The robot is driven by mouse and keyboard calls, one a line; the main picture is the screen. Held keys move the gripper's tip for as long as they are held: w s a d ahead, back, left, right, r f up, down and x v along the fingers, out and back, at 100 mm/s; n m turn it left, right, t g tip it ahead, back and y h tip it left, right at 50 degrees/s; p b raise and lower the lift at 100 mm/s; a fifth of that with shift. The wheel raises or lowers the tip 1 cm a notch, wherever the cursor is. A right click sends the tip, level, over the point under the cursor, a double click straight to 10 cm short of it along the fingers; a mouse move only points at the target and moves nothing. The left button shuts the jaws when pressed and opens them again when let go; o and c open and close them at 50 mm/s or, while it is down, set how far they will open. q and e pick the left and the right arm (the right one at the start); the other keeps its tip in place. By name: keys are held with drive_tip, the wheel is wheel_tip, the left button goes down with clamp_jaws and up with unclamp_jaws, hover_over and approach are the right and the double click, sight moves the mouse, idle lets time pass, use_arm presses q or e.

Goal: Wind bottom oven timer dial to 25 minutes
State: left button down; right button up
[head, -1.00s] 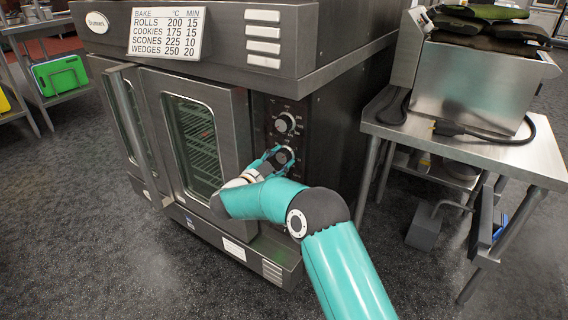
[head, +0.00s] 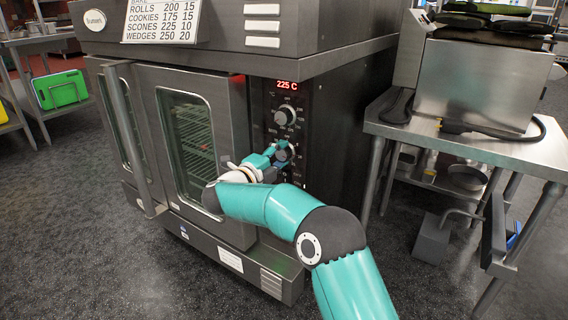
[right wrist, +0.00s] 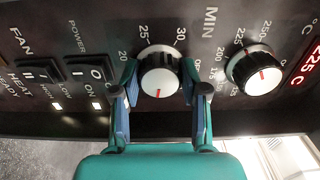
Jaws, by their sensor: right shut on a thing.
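The timer dial (right wrist: 161,78), a black and silver knob, is in the middle of the right wrist view beside the marks 20, 25 and 30. Its red pointer line faces the bottom of that view, away from those marks. My right gripper (right wrist: 161,70) has one finger on each side of the dial and is shut on it. In the head view, my right gripper (head: 282,150) is at the lower of two knobs on the oven (head: 230,50) panel and partly hides it. My left gripper is not in view.
The temperature dial (head: 286,115) is just above; it also shows in the right wrist view (right wrist: 257,70). The display (head: 287,85) reads 225 C. Two rocker switches (right wrist: 90,72) lie beside the timer. A steel table (head: 470,145) stands to the right. A bake chart (head: 160,22) hangs on top.

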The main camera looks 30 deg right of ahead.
drive_tip(key=shift+w+a+m+b, duration=0.15)
drive_tip(key=shift+m+b, duration=0.45)
drive_tip(key=shift+m, duration=0.3)
drive_tip(key=m+b, duration=0.1)
drive_tip(key=m, duration=0.1)
drive_tip(key=shift+m, duration=0.3)
drive_tip(key=m, duration=0.4)
drive_tip(key=shift+r+m, duration=0.1)
drive_tip(key=shift+m, duration=0.2)
drive_tip(key=m, duration=0.4)
drive_tip(key=shift+m, duration=0.3)
drive_tip(key=m, duration=1.2)
drive_tip(key=shift+m, duration=1.9)
